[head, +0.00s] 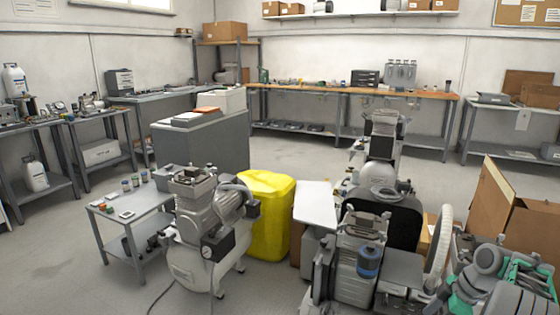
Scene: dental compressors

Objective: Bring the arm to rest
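I cannot make out my gripper anywhere in the head view. Grey rounded parts with green pieces (490,284) crowd the lower right corner. I cannot tell whether they belong to my arm. A grey compressor with a pale tank (192,262) stands on the floor left of centre. Another machine with a pale body (380,160) stands farther back, right of centre.
A small grey table (128,222) with jars stands left of the compressor. A yellow covered bin (266,215) stands to its right. Cardboard (495,210) leans at the right. A wooden-topped bench (320,90) lines the back wall. Open floor (60,262) shows at the left.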

